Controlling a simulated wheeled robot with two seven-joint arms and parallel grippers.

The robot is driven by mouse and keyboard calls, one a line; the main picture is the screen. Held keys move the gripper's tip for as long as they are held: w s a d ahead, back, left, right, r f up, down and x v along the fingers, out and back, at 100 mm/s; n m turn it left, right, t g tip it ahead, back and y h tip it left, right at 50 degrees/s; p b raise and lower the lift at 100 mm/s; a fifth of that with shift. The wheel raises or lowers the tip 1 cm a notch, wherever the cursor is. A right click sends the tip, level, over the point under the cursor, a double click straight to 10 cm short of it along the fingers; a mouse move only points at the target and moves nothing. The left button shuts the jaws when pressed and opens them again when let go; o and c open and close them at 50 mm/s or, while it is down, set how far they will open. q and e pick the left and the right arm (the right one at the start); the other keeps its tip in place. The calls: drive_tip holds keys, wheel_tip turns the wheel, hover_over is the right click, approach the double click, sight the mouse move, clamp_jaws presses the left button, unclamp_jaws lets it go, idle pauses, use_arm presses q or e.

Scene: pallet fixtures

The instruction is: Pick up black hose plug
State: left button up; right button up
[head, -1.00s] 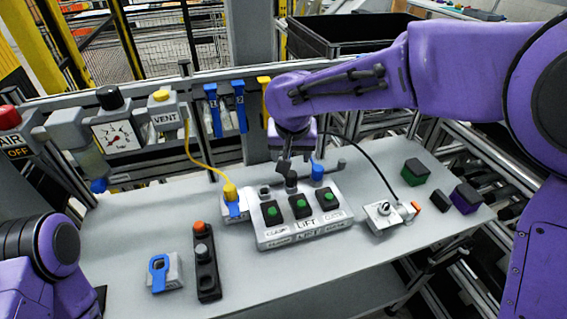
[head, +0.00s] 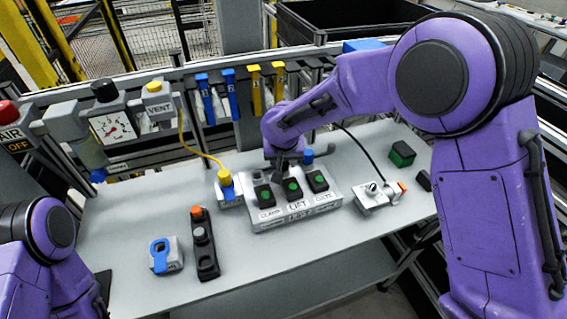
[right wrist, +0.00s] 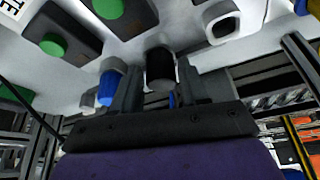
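The black hose plug (right wrist: 160,68) stands upright between the two grey fingers of my right gripper (right wrist: 161,92) in the right wrist view. A narrow gap seems to show beside it, so the fingers look open around it. In the head view my right gripper (head: 286,168) points down at the back edge of the grey control box (head: 298,217), and it largely hides the plug there. A blue plug (head: 307,157) stands just right of it and also shows in the right wrist view (right wrist: 107,86). My left gripper is out of view.
A yellow plug with a blue clip (head: 226,182) stands left of the box. A black button pendant (head: 205,252) and a blue-handled block (head: 164,257) lie front left. A grey fitting with a black cable (head: 372,198) and a green-black block (head: 402,153) are on the right.

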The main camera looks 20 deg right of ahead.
drive_tip(key=shift+w, duration=0.1)
drive_tip(key=c, duration=0.6)
drive_tip(key=shift+c, duration=0.2)
drive_tip(key=shift+r, duration=0.25)
wheel_tip(320, 180, up, 2)
drive_tip(key=shift+r, duration=0.1)
drive_tip(key=s+r+p, duration=0.6)
drive_tip(key=s+r, duration=0.4)
drive_tip(key=s, duration=0.4)
drive_tip(key=shift+r+p, duration=0.15)
drive_tip(key=shift+p, duration=0.25)
drive_tip(key=shift+d, duration=0.1)
